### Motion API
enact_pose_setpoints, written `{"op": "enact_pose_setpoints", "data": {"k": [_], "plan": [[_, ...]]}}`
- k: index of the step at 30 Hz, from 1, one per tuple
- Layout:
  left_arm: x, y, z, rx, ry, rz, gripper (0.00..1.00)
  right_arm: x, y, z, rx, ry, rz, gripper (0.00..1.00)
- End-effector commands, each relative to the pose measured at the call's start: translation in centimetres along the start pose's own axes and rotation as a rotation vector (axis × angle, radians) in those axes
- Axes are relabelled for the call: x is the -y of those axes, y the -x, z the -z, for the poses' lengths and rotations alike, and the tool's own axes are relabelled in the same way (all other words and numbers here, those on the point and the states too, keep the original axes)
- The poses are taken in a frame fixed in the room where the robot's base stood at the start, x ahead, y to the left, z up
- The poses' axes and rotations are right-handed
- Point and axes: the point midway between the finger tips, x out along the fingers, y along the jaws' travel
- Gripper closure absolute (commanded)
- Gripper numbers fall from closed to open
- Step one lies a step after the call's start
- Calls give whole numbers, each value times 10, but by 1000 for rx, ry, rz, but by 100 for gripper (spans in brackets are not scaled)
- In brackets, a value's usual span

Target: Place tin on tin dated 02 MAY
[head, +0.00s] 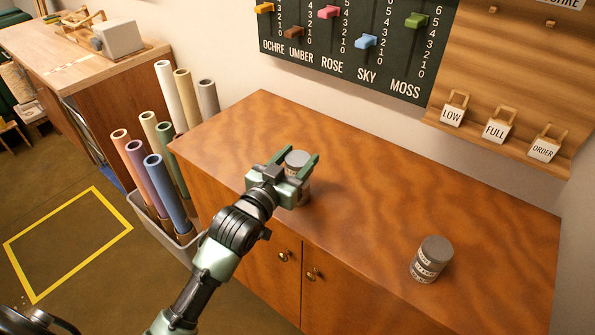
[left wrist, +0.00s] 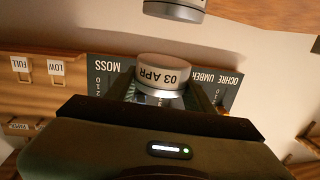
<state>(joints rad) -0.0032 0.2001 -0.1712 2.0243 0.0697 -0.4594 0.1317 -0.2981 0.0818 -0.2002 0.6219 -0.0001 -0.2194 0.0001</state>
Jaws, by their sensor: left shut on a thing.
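My left gripper (head: 294,166) is shut on a grey tin (head: 297,158) above the left part of the cabinet top. In the left wrist view, which is upside down, the held tin (left wrist: 163,74) has a white label reading 03 APR. Another grey tin (left wrist: 175,10) with a pale band is cut off at the top edge of that view, apart from the held one; its date does not show. A grey tin (head: 431,259) with white labels stands at the cabinet's front right; I cannot read its date. My right gripper is out of view.
The wooden cabinet top (head: 380,190) is clear between the gripper and the right tin. A bin of rolled tubes (head: 172,225) stands at its left.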

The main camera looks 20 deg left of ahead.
Motion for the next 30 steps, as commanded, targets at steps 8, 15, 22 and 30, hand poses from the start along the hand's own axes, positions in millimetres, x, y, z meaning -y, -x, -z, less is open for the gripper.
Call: {"op": "enact_pose_setpoints", "data": {"k": [8, 15, 22, 30], "plan": [[0, -1, -38, 3, 0, 0, 90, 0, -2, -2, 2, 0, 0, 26], [0, -2, -40, 1, 0, 0, 90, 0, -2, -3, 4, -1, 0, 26], [0, -2, -42, 2, 0, 0, 28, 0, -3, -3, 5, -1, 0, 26], [0, -2, -42, 2, 0, 0, 26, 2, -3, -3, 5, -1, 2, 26]]}}
